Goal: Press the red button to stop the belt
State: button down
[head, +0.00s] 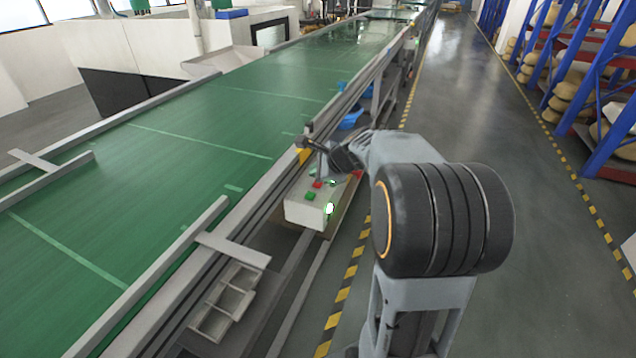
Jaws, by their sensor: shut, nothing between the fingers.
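A pale control box (304,212) stands beside the belt's right edge. On its top are a red button (317,184) and a green button (310,196). Another small red part (357,175) shows at the box's far right, partly behind my arm. My gripper (321,173) is shut and empty, pointing down over the box top, just behind the near red button in the picture. Its tips are small here, and I cannot tell whether they touch the button. The green belt (190,125) runs away from me on the left.
Metal guide rails (165,270) edge the belt. A divided grey tray (228,300) hangs on the frame below the box's left. The aisle floor (480,110) on the right is clear, before blue racks (600,95).

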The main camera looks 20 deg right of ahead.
aim_at(317, 184)
jog(key=shift+f, duration=0.1)
jog(key=shift+f+b, duration=0.3)
jog(key=shift+b, duration=0.05)
jog(key=shift+f+b, duration=0.35)
jog(key=shift+f, duration=0.1)
dwell(0.8)
jog(key=shift+r, duration=0.1)
dwell(0.4)
jog(key=shift+r+p, duration=0.75)
jog(key=shift+p, duration=0.05)
jog(key=shift+r, duration=0.1)
notch_tip(317, 184, up, 5)
jog(key=p, duration=0.4)
jog(key=shift+p, duration=0.3)
dwell(0.4)
